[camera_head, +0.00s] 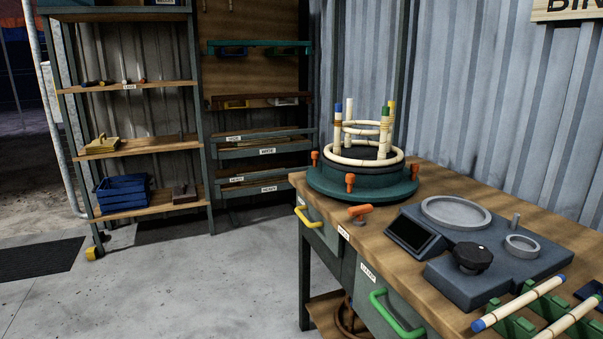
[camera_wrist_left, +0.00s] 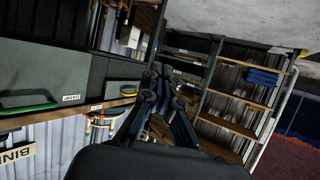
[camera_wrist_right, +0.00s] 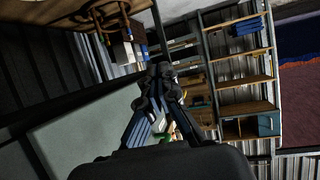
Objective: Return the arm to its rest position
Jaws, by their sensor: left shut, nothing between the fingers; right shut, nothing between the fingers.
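Neither arm shows in the head view. In the left wrist view my left gripper (camera_wrist_left: 157,78) is shut and empty, in open air, with the workbench drawers on one side and the shelf rack on the other. In the right wrist view my right gripper (camera_wrist_right: 160,75) is shut and empty, also in open air, with the shelf rack beyond it. The round green fixture (camera_head: 362,185) stands on the workbench, apart from both grippers. It carries pale rattan rings (camera_head: 352,160) and upright posts with blue, white, green and yellow tops.
The wooden workbench (camera_head: 408,262) fills the right, with a grey device (camera_head: 500,250) and rattan rods (camera_head: 518,303) in green holders. Drawers with a yellow handle (camera_head: 309,218) and a green handle (camera_head: 392,317) face front. A shelf rack (camera_head: 140,147) stands at left. The concrete floor (camera_head: 215,290) between is clear.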

